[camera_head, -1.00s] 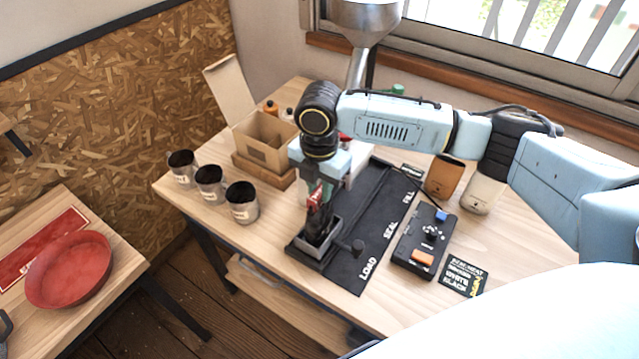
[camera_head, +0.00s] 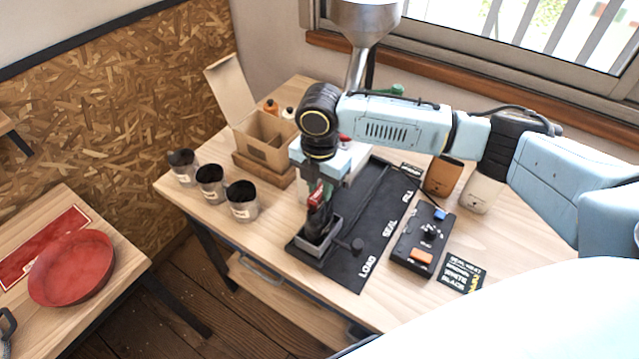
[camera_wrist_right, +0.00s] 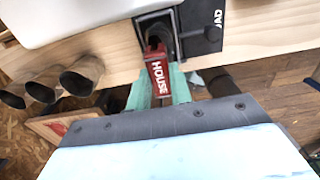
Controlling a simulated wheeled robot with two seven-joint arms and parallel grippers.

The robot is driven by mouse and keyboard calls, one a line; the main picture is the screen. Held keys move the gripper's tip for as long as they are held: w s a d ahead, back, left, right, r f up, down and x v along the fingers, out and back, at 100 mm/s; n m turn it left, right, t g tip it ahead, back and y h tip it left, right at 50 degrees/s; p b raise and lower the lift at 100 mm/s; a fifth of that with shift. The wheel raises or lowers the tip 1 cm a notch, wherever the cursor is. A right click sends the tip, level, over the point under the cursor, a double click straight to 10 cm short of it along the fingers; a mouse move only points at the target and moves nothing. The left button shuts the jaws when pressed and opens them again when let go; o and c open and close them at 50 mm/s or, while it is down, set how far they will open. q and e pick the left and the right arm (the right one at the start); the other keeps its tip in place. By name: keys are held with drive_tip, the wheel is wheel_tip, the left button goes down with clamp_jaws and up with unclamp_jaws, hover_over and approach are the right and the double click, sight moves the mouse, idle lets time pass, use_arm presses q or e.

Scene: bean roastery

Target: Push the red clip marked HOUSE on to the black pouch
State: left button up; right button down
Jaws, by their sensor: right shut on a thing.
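The red clip marked HOUSE (camera_wrist_right: 158,74) is held between the pale green fingers of my right gripper (camera_wrist_right: 160,90) in the right wrist view. The clip also shows as a small red patch (camera_head: 316,196) in the head view. The black pouch (camera_head: 319,226) stands upright in a grey tray holder (camera_head: 325,247) near the table's front edge. In the wrist view, the clip's far end is at the dark pouch (camera_wrist_right: 155,33); I cannot tell whether it grips the pouch. My right gripper (camera_head: 318,203) is right above the pouch. My left gripper is not in view.
The holder stands on a black mat (camera_head: 372,218) marked LOAD, SEAL and FILL. Several metal cups (camera_head: 242,203) stand to the left, with an open cardboard box (camera_head: 265,143) behind. A black control box (camera_head: 424,240) and an orange pouch (camera_head: 443,176) are to the right.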

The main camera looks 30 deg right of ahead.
drive_tip(key=shift+p, duration=0.5)
idle(0.5)
drive_tip(key=shift+f+p, duration=0.3)
drive_tip(key=shift+f, duration=0.65)
idle(1.1)
drive_tip(key=c, duration=0.7)
unclamp_jaws()
wheel_tip(320, 180, up, 3)
drive_tip(key=p, duration=0.3)
drive_tip(key=shift+f, duration=0.2)
drive_tip(key=shift+r+p, duration=0.45)
drive_tip(key=shift+r, duration=1.8)
